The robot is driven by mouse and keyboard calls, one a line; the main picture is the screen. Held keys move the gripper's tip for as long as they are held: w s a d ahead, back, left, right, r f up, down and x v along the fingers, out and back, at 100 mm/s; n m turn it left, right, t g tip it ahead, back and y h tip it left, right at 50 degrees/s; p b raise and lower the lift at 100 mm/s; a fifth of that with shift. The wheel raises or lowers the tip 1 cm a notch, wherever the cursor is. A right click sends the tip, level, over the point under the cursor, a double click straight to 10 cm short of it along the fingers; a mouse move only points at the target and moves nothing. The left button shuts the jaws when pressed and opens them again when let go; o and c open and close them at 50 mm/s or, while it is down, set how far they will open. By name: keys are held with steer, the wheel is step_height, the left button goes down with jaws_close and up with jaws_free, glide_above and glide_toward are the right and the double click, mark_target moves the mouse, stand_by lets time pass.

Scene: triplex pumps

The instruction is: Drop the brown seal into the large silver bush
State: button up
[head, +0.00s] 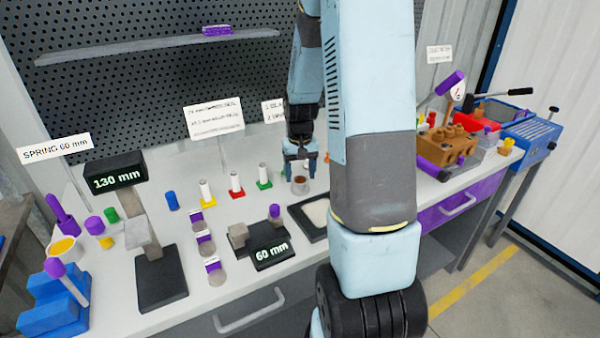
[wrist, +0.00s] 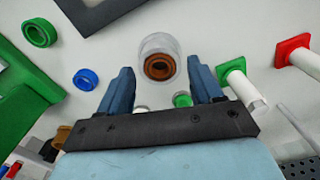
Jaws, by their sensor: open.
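The brown seal (wrist: 159,68) is a ring with a dark centre. It appears inside the mouth of the large silver bush (wrist: 157,43), which looks pale and shiny and stands on the bench. In the head view the brown seal (head: 300,180) shows at the top of the silver bush (head: 300,188). How deep the seal sits is hard to tell. My gripper (wrist: 160,66) is open and empty, its two blue fingers apart on either side of the bush in the wrist view. In the head view my gripper (head: 299,165) is just above the bush, pointing down.
Green (wrist: 40,33) and blue (wrist: 86,79) rings lie nearby in the wrist view. White rods on green (head: 263,176), red (head: 236,184) and yellow (head: 206,193) bases stand left of the bush. A black-framed tray (head: 308,221) lies in front. The pegboard rises behind.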

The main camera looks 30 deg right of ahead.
step_height(320, 180, up, 14)
stand_by(0.7)
steer(key=shift+f, duration=0.1)
stand_by(0.3)
steer(key=s+a+r+n+t, duration=0.1)
steer(key=s+a+r+t, duration=0.1)
steer(key=s+a+r, duration=0.2)
steer(key=s+a+r+n+t, duration=0.1)
steer(key=s+a+r, duration=0.2)
steer(key=s, duration=0.7)
steer(key=s+a+r+n+t, duration=0.1)
steer(key=s+a+r+t, duration=0.1)
steer(key=s+a+r, duration=0.2)
steer(key=s+a, duration=0.2)
steer(key=s, duration=0.1)
steer(key=shift+s+a+r+t, duration=0.2)
steer(key=shift+s+r+t, duration=0.1)
